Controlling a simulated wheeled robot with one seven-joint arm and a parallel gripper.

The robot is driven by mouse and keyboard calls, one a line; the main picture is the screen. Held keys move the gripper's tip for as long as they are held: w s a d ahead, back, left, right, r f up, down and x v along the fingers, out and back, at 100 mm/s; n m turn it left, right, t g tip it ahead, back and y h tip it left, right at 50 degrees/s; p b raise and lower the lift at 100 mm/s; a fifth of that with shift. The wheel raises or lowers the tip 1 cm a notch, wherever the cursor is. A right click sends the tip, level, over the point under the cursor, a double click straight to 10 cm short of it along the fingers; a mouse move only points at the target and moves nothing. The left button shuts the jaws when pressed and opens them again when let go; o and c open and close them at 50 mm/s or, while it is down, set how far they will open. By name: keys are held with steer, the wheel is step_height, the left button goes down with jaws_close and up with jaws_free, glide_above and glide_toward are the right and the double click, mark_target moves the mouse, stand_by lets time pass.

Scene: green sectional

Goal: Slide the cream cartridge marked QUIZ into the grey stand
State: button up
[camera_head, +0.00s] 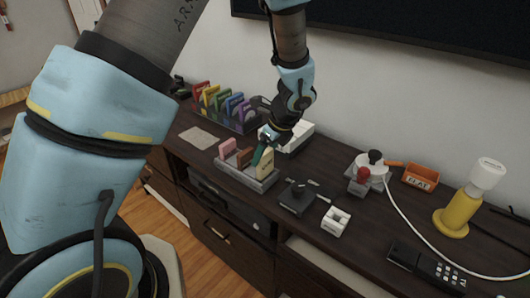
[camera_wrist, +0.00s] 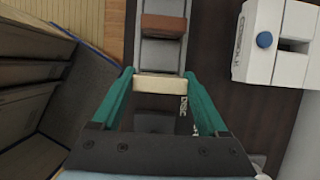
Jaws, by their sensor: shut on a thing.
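My gripper (camera_wrist: 160,90), with teal fingers, is shut on the cream cartridge (camera_wrist: 166,83), one finger at each end of it. In the head view the cream cartridge (camera_head: 265,163) stands roughly upright at the right end of the grey stand (camera_head: 262,184), under my gripper (camera_head: 262,152). Its lower edge is at the stand, but I cannot tell how deep it sits. The QUIZ mark cannot be read.
A pink cartridge (camera_head: 227,147) and a brown cartridge (camera_head: 245,157) stand in the grey stand's other slots. A white console (camera_wrist: 270,45) with a blue button is close by on the right. A rack of coloured cartridges (camera_head: 222,108) stands behind.

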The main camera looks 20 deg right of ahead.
mark_target(267, 158)
steer(key=shift+f+b, duration=1.2)
steer(key=shift+f, duration=0.55)
steer(key=o, duration=1.2)
steer(key=shift+o, duration=0.2)
steer(key=v, duration=1)
steer(key=shift+s+r+b, duration=0.2)
steer(key=shift+r+b, duration=0.15)
steer(key=shift+b, duration=0.05)
